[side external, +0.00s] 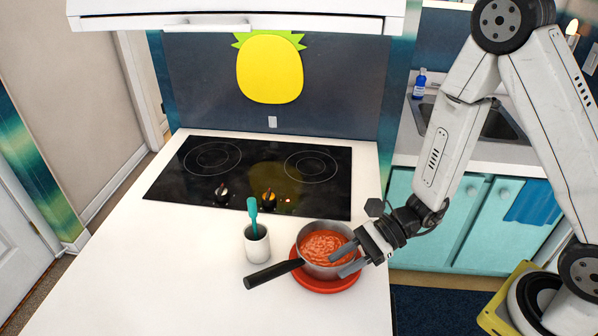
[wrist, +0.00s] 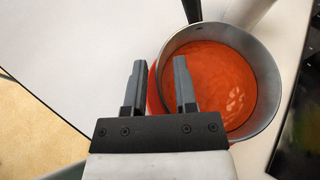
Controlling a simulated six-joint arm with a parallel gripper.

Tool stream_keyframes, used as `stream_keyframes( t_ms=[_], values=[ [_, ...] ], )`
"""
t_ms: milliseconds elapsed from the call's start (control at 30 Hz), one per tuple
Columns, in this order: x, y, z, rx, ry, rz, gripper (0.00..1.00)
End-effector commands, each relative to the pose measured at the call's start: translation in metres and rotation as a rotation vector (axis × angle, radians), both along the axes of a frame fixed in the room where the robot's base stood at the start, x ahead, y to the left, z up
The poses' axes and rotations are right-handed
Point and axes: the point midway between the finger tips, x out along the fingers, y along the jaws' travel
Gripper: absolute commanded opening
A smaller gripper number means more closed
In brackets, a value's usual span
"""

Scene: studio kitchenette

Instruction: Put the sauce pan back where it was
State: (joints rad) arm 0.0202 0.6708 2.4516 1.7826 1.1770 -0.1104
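The steel sauce pan (side external: 318,271) holds red-orange sauce (side external: 324,247) and stands upright on a round red mat (side external: 327,287) on the white counter. Its black handle (side external: 272,274) points to the lower left in the side view. My gripper (side external: 338,264) is at the pan's right side, with its fingers apart. In the wrist view my gripper (wrist: 159,62) has one finger outside the pan (wrist: 266,75) and the other overlapping its near rim. A gap shows between the fingers, and I cannot tell whether either touches the wall.
A black cooktop (side external: 250,175) with two ringed burners and two knobs lies behind the pan, its top empty. A white cup (side external: 257,245) with a teal utensil (side external: 253,215) stands left of the pan, near the handle. The counter's left side is clear. A range hood (side external: 235,20) hangs above.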

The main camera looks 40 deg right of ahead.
Motion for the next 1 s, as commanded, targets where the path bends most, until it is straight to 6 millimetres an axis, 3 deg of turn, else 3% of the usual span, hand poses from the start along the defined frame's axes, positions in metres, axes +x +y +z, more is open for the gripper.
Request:
stream_keyframes(
  t_ms=[533, 1000],
  values=[
    [0.000, -0.003, 0.003, 0.000, 0.000, -0.002, 0.44],
    [-0.008, -0.040, 0.019, 0.000, -0.002, -0.005, 0.44]
  ],
)
